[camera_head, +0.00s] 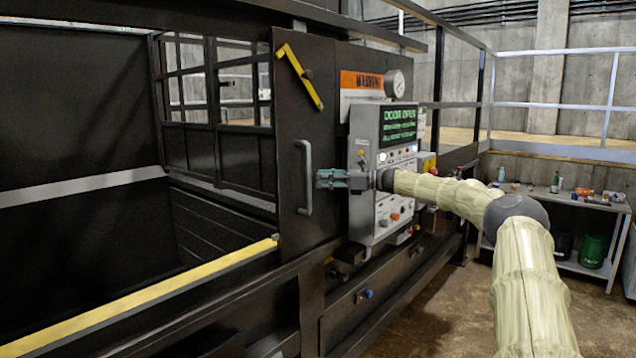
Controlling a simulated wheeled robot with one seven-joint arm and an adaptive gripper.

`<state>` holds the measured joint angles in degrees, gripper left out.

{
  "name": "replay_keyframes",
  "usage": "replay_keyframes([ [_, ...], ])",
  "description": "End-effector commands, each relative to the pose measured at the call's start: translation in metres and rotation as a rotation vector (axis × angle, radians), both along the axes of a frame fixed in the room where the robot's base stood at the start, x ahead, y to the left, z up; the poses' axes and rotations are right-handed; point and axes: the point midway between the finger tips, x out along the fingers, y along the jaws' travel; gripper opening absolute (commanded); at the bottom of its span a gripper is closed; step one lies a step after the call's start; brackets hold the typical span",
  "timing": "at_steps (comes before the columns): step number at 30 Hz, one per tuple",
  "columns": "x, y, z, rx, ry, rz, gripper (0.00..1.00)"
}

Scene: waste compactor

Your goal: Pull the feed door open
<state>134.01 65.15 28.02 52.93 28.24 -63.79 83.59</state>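The feed door is a tall black panel (292,120) with a yellow bar latch (300,77) near its top. A grey vertical handle (305,178) stands out from its face. My gripper (319,179) reaches in from the right, its fingers pointing at the handle and just to the right of it. The fingers look parted, one above the other, with nothing visible between them. I cannot tell whether a fingertip touches the handle. To the left of the door, a wide opening (110,235) into the dark compactor shows.
A grey control box (396,128) with a green "DOOR OPEN" display stands right behind my gripper, with a gauge (395,84) above it. A yellow-edged rail (140,298) runs along the opening's front. A workbench (560,195) stands at right. Floor in front is clear.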

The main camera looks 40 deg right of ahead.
Motion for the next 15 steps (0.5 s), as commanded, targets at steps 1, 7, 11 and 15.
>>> replay_keyframes([
  [1, -0.007, -0.007, 0.001, 0.0, -0.001, -0.002, 0.39],
  [7, -0.032, -0.026, 0.002, -0.002, -0.001, -0.001, 0.39],
  [11, -0.042, -0.033, 0.003, -0.004, -0.001, -0.001, 0.39],
  [15, -0.048, -0.034, 0.006, -0.009, -0.002, 0.0, 0.39],
])
